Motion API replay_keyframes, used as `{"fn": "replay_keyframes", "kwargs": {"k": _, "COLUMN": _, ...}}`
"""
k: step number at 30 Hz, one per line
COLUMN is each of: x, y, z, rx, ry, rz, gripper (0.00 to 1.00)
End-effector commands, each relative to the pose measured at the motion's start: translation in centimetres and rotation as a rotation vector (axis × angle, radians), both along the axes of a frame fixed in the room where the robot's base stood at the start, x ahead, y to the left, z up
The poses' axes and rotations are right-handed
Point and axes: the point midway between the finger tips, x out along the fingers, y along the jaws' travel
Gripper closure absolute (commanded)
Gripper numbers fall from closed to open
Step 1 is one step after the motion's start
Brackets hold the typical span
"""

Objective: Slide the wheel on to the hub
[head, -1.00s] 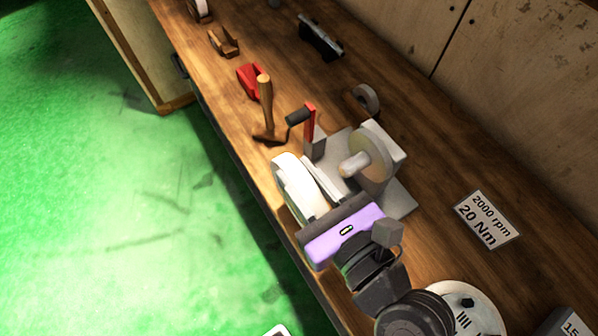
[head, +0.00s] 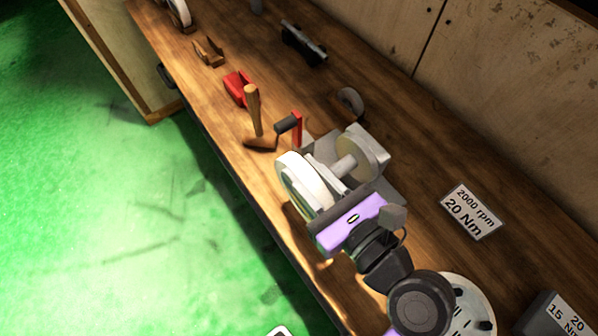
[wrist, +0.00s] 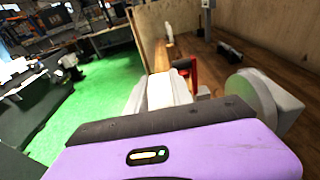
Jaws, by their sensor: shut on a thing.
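The white wheel (head: 303,180) stands on edge at the left of the grinder, near the bench's front edge. My gripper (head: 340,212) is shut on it from the near side. In the wrist view, the wheel's pale rim (wrist: 165,90) shows just past the gripper's dark edge. The hub (head: 345,165) is a pale stub shaft pointing left from a round flange (head: 367,153) on the grey grinder head. The wheel is to the left of the hub's tip, and a gap shows between them. The flange is at the right in the wrist view (wrist: 247,97). The wheel's bore is not clearly visible.
A red upright with a dark handle (head: 291,126) stands just behind the wheel. A hammer (head: 255,115), a red object (head: 237,90) and a grey ring (head: 350,101) lie farther back. A torque sign (head: 470,212) is at the right. Open green floor lies left.

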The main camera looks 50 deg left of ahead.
Motion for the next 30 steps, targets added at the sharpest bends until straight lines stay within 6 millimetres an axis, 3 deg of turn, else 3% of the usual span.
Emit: {"fn": "replay_keyframes", "kwargs": {"k": 30, "x": 4.5, "y": -0.3, "z": 0.4, "rx": 0.007, "ry": -0.004, "rz": -0.002, "gripper": 1.00}}
